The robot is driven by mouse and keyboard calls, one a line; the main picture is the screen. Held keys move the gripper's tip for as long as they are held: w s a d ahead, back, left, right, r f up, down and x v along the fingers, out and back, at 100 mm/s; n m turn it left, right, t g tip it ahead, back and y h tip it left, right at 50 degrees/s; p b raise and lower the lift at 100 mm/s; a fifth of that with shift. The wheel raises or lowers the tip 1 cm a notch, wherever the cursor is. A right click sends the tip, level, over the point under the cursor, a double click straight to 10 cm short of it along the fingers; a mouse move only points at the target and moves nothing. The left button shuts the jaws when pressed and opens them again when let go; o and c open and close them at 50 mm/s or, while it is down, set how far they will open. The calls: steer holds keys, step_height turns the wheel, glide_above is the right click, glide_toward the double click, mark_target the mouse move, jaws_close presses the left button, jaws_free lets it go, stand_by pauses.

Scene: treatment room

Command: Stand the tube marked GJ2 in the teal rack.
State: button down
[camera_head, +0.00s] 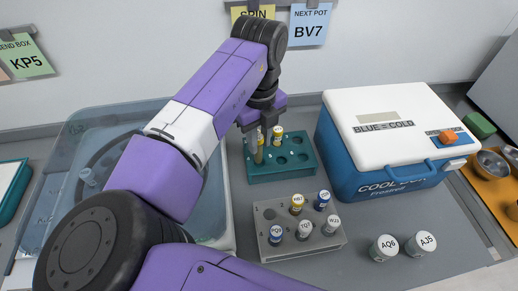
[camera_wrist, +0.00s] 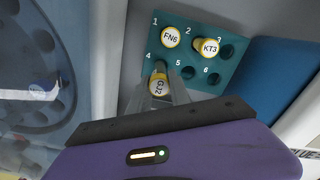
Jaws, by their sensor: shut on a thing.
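The tube marked GJ2 (camera_wrist: 158,87) has a yellow cap with a white label and is between the fingers of my gripper (camera_wrist: 168,92), which is shut on it. In the wrist view it is at the hole numbered 4 of the teal rack (camera_wrist: 150,41); I cannot tell how deep its lower end sits. In the head view my gripper (camera_head: 260,122) is over the left part of the teal rack (camera_head: 285,175). Tube FN6 (camera_wrist: 170,37) stands in hole 1 and tube KT3 (camera_wrist: 208,47) in hole 2. Holes 3, 5 and 6 look empty.
A grey rack (camera_head: 318,249) with several capped tubes stands in front of the teal rack. A blue cool box (camera_head: 350,165) stands close on the right. A clear-lidded centrifuge (camera_head: 85,140) is on the left. Jars AQ6 (camera_head: 384,248) and AJ5 (camera_head: 421,244) stand front right.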

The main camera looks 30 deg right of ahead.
mark_target(260, 151)
steer(key=shift+f, duration=2.15)
steer(key=c, duration=1.2)
jaws_free()
step_height(260, 151, up, 12)
steer(key=shift+r+b, duration=0.1)
steer(key=shift+b, duration=0.55)
steer(key=shift+s, duration=0.15)
